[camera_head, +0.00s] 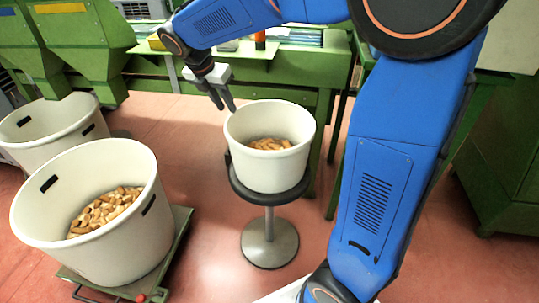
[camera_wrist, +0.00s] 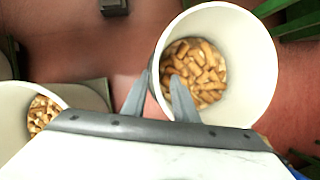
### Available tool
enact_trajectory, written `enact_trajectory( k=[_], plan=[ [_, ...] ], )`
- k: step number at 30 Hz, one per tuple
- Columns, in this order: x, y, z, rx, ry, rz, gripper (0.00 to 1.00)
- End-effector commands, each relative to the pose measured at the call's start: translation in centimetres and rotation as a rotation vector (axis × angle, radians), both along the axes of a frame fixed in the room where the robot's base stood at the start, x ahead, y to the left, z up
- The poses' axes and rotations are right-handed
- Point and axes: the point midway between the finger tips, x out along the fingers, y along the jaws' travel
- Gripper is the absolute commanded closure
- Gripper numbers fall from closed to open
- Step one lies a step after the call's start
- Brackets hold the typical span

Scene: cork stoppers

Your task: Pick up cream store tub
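A cream tub (camera_head: 268,168) with cork stoppers (camera_head: 270,144) in it stands upright on a round dark stool. My gripper (camera_head: 226,107) is just above and left of its rim in the head view, pointing down. In the wrist view my gripper (camera_wrist: 161,76) has its two fingers apart, with the near left rim of the tub (camera_wrist: 262,60) showing between them. Nothing is held. I cannot tell whether a finger touches the tub.
A larger cream tub (camera_head: 120,230) of corks stands on a low green trolley (camera_head: 180,240) at left. Another cream tub (camera_head: 45,145) stands behind it. Green machines (camera_head: 85,35) and a green bench (camera_head: 290,70) are at the back. Reddish floor is clear around the stool (camera_head: 268,240).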

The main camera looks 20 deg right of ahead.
Motion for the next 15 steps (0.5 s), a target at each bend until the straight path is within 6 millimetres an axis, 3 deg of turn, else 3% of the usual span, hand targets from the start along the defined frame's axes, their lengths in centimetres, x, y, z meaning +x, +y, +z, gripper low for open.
enact_trajectory(
  k=[9, 15],
  plan=[
    [1.0, -1.8, -4.8, 0.000, 0.001, -0.001, 0.74],
    [1.2, -2.2, -5.9, 0.000, -0.001, -0.002, 0.74]
  ],
)
